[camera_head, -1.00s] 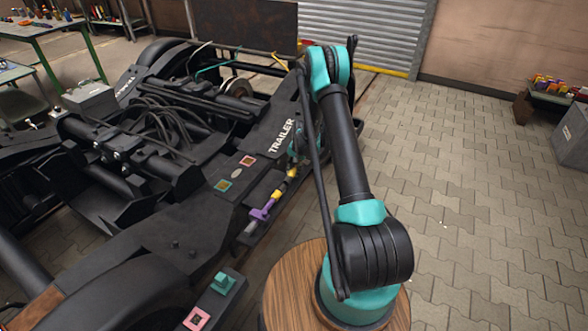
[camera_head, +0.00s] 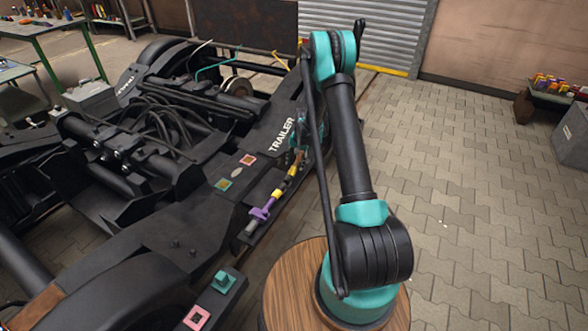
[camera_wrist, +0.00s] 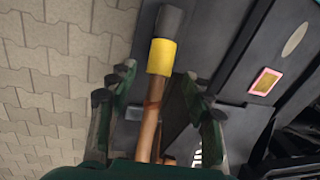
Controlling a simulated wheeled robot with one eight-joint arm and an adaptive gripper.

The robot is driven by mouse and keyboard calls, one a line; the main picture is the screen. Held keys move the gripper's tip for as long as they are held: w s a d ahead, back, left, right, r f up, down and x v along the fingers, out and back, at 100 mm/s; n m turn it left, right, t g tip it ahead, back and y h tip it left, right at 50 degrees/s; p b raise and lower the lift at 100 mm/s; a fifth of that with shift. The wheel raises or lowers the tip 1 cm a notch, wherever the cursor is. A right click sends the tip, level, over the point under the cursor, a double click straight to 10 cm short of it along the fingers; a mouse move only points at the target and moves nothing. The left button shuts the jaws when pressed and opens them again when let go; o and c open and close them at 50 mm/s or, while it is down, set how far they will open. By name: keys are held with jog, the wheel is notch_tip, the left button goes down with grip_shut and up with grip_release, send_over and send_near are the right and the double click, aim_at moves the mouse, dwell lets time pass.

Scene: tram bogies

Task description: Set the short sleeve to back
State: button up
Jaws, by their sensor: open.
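A rod with coloured sleeves lies along the side ledge of the trailer bogie. In the head view it carries a purple piece (camera_head: 262,212) and yellow bands, one of them (camera_head: 291,171) close to my gripper. In the wrist view a short yellow sleeve (camera_wrist: 161,57) sits around the rod, with a dark grey stretch (camera_wrist: 169,21) beyond it and a copper-coloured stretch (camera_wrist: 149,128) on the near side. My gripper (camera_wrist: 156,88) is open, its fingers on either side of the copper stretch, apart from it. I cannot tell which sleeve the task names.
The black bogie frame (camera_head: 190,218) fills the left, with small coloured square plates (camera_head: 247,160) on top. A teal block (camera_head: 222,281) and a pink-framed plate (camera_head: 196,317) sit at the front.

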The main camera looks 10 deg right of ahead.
notch_tip(320, 180, up, 7)
jog(key=d, duration=0.1)
jog(key=shift+s, duration=0.3)
jog(key=shift+r, duration=0.1)
jog(key=s+d+r+n+t+h, duration=0.1)
jog(key=s+d+r+n+t, duration=0.15)
jog(key=s+r, duration=1.45)
jog(key=s+n, duration=0.3)
jog(key=s, duration=1.9)
jog(key=shift+s+d+f+t+h, duration=0.15)
jog(key=shift+s+d+t+h, duration=0.15)
jog(key=shift+t+h, duration=0.1)
jog(key=shift+n, duration=0.25)
